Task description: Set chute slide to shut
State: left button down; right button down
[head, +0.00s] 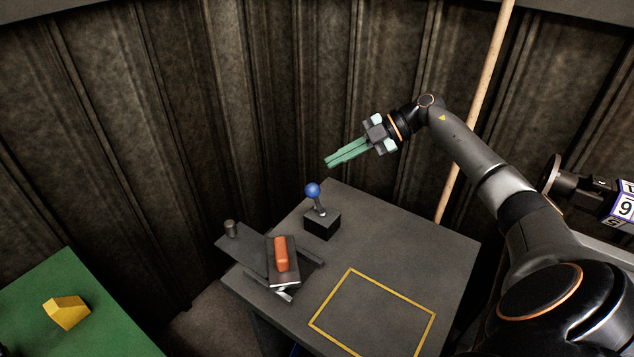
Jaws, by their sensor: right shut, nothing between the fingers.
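A flat dark slide assembly (245,251) sits at the left edge of the grey table. Its plate sticks out past the table edge to the left and carries a short grey post (230,228). A dark block with an orange grip (281,254) stands over the plate's right part. I cannot tell how far the chute slide is open. My right gripper (328,163) has green fingers closed together. It is empty, above and behind the table, up and right of the slide and touching nothing. My left gripper is not in view.
A blue-balled lever (312,190) on a black box (322,225) stands between the slide and my right gripper. A yellow outline (372,314) marks bare space on the grey table (440,255). A green table (100,325) holds a yellow block (66,313). A wooden pole (480,95) stands behind my arm.

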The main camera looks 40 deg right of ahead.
aim_at(243, 243)
jog(key=k+j, duration=0.75)
jog(key=j, duration=0.25)
